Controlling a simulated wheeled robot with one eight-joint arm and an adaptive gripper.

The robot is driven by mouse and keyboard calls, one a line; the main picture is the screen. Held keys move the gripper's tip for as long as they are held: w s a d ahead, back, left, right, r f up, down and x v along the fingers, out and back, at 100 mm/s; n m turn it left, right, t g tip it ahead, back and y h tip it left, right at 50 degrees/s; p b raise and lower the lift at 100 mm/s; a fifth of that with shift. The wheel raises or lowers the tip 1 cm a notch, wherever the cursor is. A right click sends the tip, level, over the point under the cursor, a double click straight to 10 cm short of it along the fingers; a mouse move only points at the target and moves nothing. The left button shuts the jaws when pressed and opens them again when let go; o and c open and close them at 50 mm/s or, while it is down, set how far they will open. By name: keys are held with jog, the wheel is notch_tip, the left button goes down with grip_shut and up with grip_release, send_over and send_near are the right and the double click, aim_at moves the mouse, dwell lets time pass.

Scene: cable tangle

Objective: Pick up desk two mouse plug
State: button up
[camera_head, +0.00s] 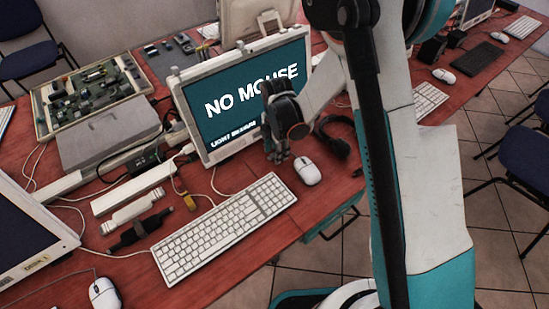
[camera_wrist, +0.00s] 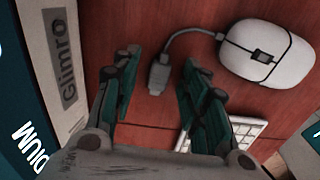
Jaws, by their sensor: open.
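In the wrist view, a grey mouse plug (camera_wrist: 158,77) lies on the red desk on a short grey cable. The cable leads up and right to a white mouse (camera_wrist: 265,54). My gripper (camera_wrist: 158,66) is open above the desk, with one finger on each side of the plug and nothing held. In the head view, my gripper (camera_head: 277,155) points down in front of the screen reading "NO MOUSE" (camera_head: 245,95), just left of the white mouse (camera_head: 307,171). The plug is hidden there behind my gripper.
A white keyboard (camera_head: 224,228) lies in front of the screen, near my gripper. Power strips (camera_head: 140,188), adapters and loose cables crowd the left. A second mouse (camera_head: 104,293) is at the lower left.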

jog(key=shift+f, duration=0.1)
jog(key=shift+c, duration=0.6)
jog(key=c, duration=0.7)
jog(key=shift+c, duration=0.2)
notch_tip(320, 180, up, 20)
jog(key=p, duration=0.6)
jog(key=shift+o, duration=0.6)
grip_shut()
